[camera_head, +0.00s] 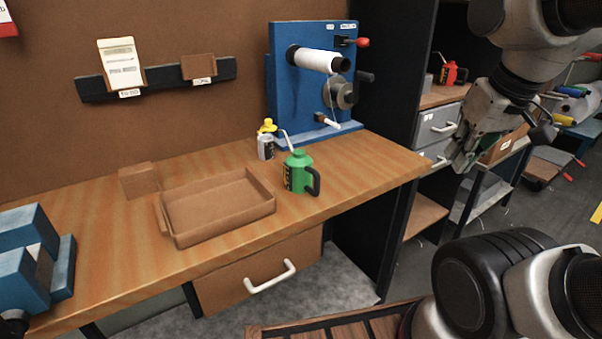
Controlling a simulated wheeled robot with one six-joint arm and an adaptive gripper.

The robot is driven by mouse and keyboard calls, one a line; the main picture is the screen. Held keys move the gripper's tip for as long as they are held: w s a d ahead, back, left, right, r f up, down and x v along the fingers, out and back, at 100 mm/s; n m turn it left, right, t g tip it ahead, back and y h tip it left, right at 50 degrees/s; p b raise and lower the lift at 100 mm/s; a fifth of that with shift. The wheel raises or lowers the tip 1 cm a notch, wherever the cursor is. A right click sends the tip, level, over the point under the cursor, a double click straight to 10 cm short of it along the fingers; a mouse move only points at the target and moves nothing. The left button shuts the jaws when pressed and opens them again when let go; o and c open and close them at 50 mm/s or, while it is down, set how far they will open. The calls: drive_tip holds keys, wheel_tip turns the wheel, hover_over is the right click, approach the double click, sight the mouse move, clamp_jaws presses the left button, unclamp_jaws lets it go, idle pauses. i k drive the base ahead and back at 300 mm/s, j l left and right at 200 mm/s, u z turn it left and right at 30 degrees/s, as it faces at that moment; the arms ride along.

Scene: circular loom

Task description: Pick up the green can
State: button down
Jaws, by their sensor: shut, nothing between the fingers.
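The green can (299,173) has a black handle on its right side and a thin spout rising to the upper left. It stands upright on the wooden workbench (350,172), near its right end. My gripper (461,163) hangs at the right of the picture, beyond the bench's right end. It is apart from the can, shut and empty. Its fingertips are small and partly dark in this view.
A brown tray (222,235) lies left of the can. A grey-and-yellow bottle (266,143) stands just behind it. A blue winding machine (284,83) stands at the back. A red can (449,73) sits on the drawer cabinet (437,123). A blue device (28,262) is at the left.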

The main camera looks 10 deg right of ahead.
sight(298, 169)
drive_tip(key=j+u, duration=0.3)
drive_tip(key=j, duration=0.35)
drive_tip(key=j+u, duration=0.3)
drive_tip(key=j, duration=0.4)
drive_tip(key=k, duration=0.05)
